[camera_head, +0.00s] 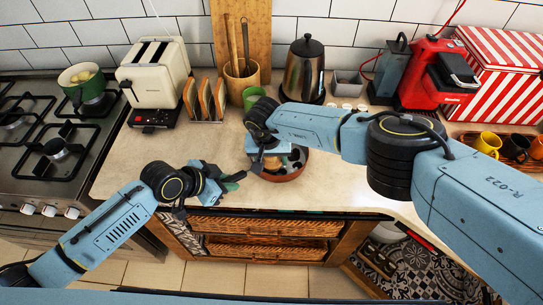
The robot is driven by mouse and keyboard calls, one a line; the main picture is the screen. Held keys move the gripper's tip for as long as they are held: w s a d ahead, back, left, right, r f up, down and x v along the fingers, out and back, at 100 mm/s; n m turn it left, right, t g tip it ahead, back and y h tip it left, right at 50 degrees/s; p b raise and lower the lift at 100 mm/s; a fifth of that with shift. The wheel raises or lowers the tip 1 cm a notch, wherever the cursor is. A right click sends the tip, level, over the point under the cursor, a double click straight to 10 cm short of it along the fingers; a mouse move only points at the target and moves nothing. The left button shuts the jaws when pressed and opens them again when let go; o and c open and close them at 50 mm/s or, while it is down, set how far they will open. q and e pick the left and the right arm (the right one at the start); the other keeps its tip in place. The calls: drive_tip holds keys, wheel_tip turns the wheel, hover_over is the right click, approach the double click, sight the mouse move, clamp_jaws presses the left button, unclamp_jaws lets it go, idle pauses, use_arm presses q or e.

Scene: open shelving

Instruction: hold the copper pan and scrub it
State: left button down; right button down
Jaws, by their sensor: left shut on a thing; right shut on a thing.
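The copper pan (289,176) sits on the countertop near its front edge, with a dark inside and a reddish-brown outer wall. My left gripper (232,180) is at the pan's left side, shut on its handle, which the fingers mostly hide. My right gripper (268,156) points down over the left part of the pan. It is shut on a small tan scrubber (271,164), mostly hidden by the fingers. I cannot tell whether the scrubber touches the pan's inside.
A green cup (252,97), a utensil holder (241,80), a toast rack (204,101) and a kettle (304,70) stand behind the pan. A toaster (155,72) and stove (45,140) are left. A red coffee machine (432,75) is right. Counter left of the pan is clear.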

sight(292, 159)
drive_tip(key=shift+s+d, duration=0.4)
drive_tip(key=shift+d, duration=0.45)
drive_tip(key=shift+w+d, duration=0.1)
drive_tip(key=shift+d, duration=0.05)
drive_tip(key=shift+w+d+f, duration=0.1)
drive_tip(key=shift+w+d, duration=0.25)
drive_tip(key=shift+d, duration=0.3)
drive_tip(key=shift+w+d, duration=0.3)
drive_tip(key=shift+d, duration=0.35)
drive_tip(key=shift+w+d, duration=0.5)
drive_tip(key=shift+w, duration=0.4)
drive_tip(key=shift+a, duration=0.15)
drive_tip(key=shift+a, duration=0.3)
drive_tip(key=shift+s+a, duration=0.4)
drive_tip(key=shift+a, duration=0.5)
drive_tip(key=shift+s+a, duration=0.4)
drive_tip(key=shift+a, duration=0.5)
drive_tip(key=shift+s+a, duration=0.4)
drive_tip(key=shift+a, duration=0.5)
